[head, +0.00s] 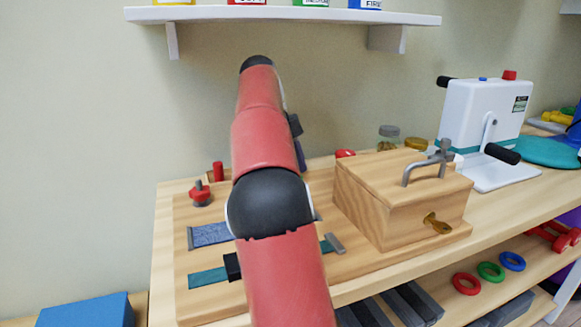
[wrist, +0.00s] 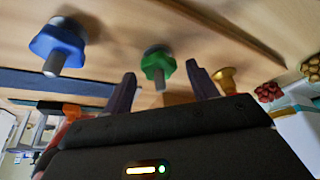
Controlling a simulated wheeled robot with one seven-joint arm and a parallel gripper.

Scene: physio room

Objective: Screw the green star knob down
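The green star knob (wrist: 158,63) shows in the wrist view, with a grey stud end standing out of it. My gripper (wrist: 161,71) is open, with one dark finger to each side of the knob in the picture. I cannot tell whether either finger touches it or how far down the knob sits. In the head view my red arm hides the green knob and my gripper. The wooden board (head: 212,307) lies on the bench there, partly behind my arm.
A blue star knob (wrist: 58,45) is left of the green one. A red star knob (head: 201,194) stands on the board's back left. A wooden box (head: 372,195) with a metal tap handle is right of my arm. A white device (head: 480,115) stands farther right.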

